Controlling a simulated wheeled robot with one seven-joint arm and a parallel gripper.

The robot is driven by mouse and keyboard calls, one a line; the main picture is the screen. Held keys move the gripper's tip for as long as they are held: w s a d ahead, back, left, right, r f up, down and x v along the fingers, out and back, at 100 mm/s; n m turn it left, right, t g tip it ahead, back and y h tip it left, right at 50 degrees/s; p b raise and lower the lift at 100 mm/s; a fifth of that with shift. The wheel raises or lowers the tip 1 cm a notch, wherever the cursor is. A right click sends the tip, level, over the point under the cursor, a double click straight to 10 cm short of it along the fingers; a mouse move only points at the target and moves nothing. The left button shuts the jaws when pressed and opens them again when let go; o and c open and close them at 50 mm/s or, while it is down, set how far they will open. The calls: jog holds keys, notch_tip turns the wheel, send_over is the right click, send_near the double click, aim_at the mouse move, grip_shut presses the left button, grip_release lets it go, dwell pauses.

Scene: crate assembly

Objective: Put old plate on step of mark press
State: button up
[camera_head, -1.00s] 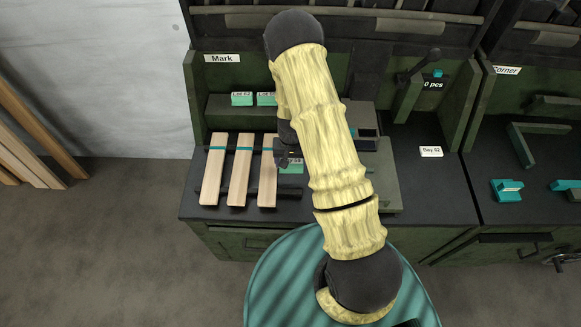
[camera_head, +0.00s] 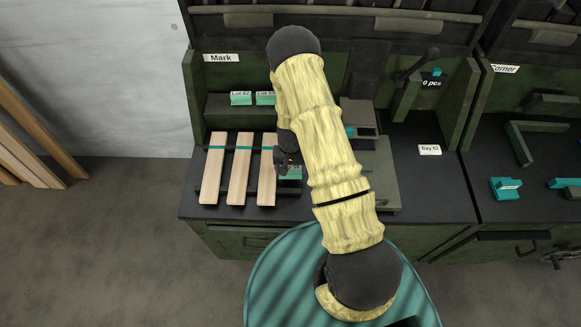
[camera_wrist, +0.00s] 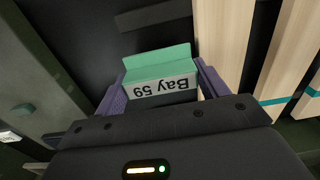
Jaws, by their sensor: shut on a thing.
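My gripper (camera_wrist: 163,88) is shut on a teal plate (camera_wrist: 158,58) whose white label reads "Bay 59", upside down in the wrist view. The purple fingers grip its two ends. In the head view the plate (camera_head: 290,173) shows just below my gripper (camera_head: 287,166), right of the wooden slats. Whether it touches the bench is unclear. The mark press (camera_head: 360,115), a dark block, stands behind and right of my arm, which hides much of it. I cannot make out its step clearly.
Several pale wooden slats with teal bands (camera_head: 240,168) lie left of my gripper. Teal plates (camera_head: 241,98) with lot labels stand on a green shelf (camera_head: 222,112) under the "Mark" sign (camera_head: 222,58). A "Bay 02" label (camera_head: 430,150) lies on the dark bench at right.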

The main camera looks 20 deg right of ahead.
jog(key=shift+f, duration=0.35)
jog(key=o, duration=1)
jog(key=shift+s, duration=0.15)
jog(key=shift+f, duration=0.1)
jog(key=shift+a+r+p, duration=0.1)
jog(key=shift+r+p, duration=0.2)
jog(key=shift+r, duration=0.5)
notch_tip(320, 180, up, 12)
jog(key=shift+f+b, duration=0.1)
jog(key=shift+b, duration=1.15)
notch_tip(320, 180, up, 12)
jog(key=n+t, duration=0.1)
jog(key=n, duration=0.1)
send_over(290, 167)
jog(key=s, duration=0.7)
jog(key=shift+n+t, duration=0.8)
jog(key=s+r, duration=0.4)
jog(key=s, duration=0.1)
jog(key=s+a+r, duration=0.1)
jog(key=s+r, duration=0.2)
